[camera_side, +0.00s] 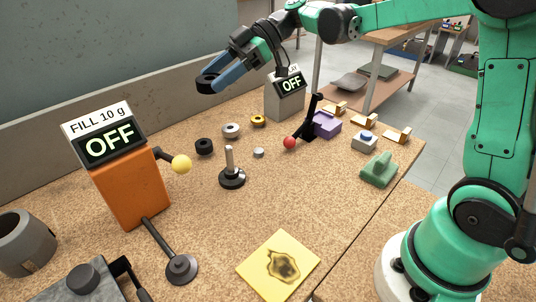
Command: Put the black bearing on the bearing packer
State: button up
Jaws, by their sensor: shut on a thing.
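My gripper (215,77) is shut on a black ring, which looks like the black bearing (207,83). It holds the ring in the air, tilted, at the upper middle of the view, above the back of the bench. A stand with a round black base and an upright silver post (231,170) is on the bench, lower and apart from the held ring. It looks like the bearing packer, but I cannot be sure. The fingers partly hide the ring.
An orange filler (131,188) reading OFF stands left, a grey box (286,98) behind. A red-knobbed lever (290,142) and a yellow sheet (278,266) are nearby.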

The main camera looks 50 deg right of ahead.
jog(key=s+a+n+g, duration=0.3)
jog(key=s+a, duration=0.2)
jog(key=a, duration=0.4)
jog(key=s+a+n+g, duration=0.3)
jog(key=s+a, duration=0.1)
jog(key=a, duration=0.4)
jog(key=f, duration=1.5)
jog(key=shift+s+a, duration=0.2)
jog(key=shift+s, duration=0.05)
jog(key=shift+f, duration=2.25)
jog(key=shift+f, duration=0.15)
jog(key=o, duration=1.3)
jog(key=shift+o, duration=0.2)
